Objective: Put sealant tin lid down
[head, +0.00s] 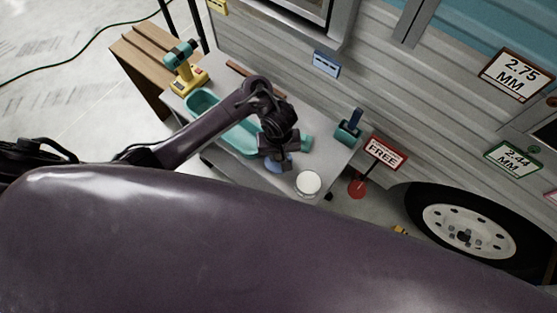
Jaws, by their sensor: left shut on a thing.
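My left gripper (277,160) reaches over the grey cart top from the left and points down. It is shut on a round blue-grey piece (279,167) that looks like the sealant tin lid; the fingers hide part of it. I cannot tell whether the lid touches the cart top. A white round tin (308,183) stands at the cart's near right edge, just right of the gripper; its top shows as a pale disc. My right gripper is not in view.
A teal tray (203,100) lies behind my left arm, with a small teal block (306,143) right of the gripper. The camper wall borders the back.

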